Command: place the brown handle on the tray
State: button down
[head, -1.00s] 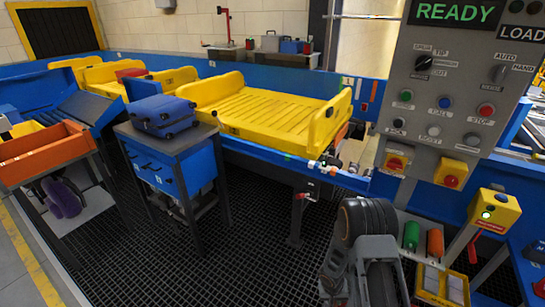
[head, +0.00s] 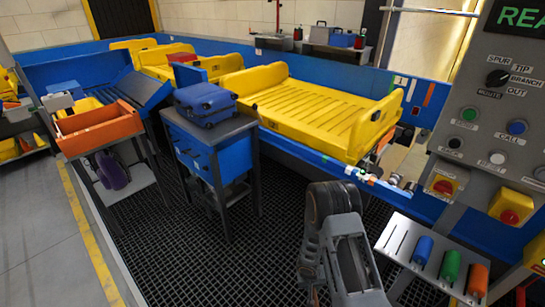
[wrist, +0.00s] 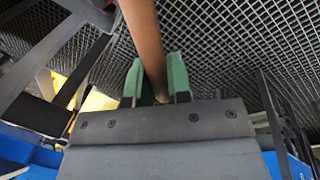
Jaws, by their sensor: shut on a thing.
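The brown handle (wrist: 145,35) is a long, smooth bar in the wrist view. It runs from the top edge down between the green fingers of my gripper (wrist: 158,80), which is shut on it. Dark floor grating lies behind it. The nearest yellow tray (head: 346,146) sits on the blue conveyor in the head view, slatted and empty, with raised ends. My arm shows at the bottom of the head view, right of centre and in front of the tray. My gripper and the handle cannot be made out there.
A blue cabinet (head: 205,158) with a blue suitcase (head: 205,103) on top stands left of the tray. An orange bin (head: 98,128) is farther left. A control panel (head: 490,130) and a rack of coloured grips (head: 398,240) are at right. Open grating lies between.

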aim_at(329, 121)
jog(key=u, duration=0.65)
jog(key=i, duration=1.45)
jog(key=z, duration=0.25)
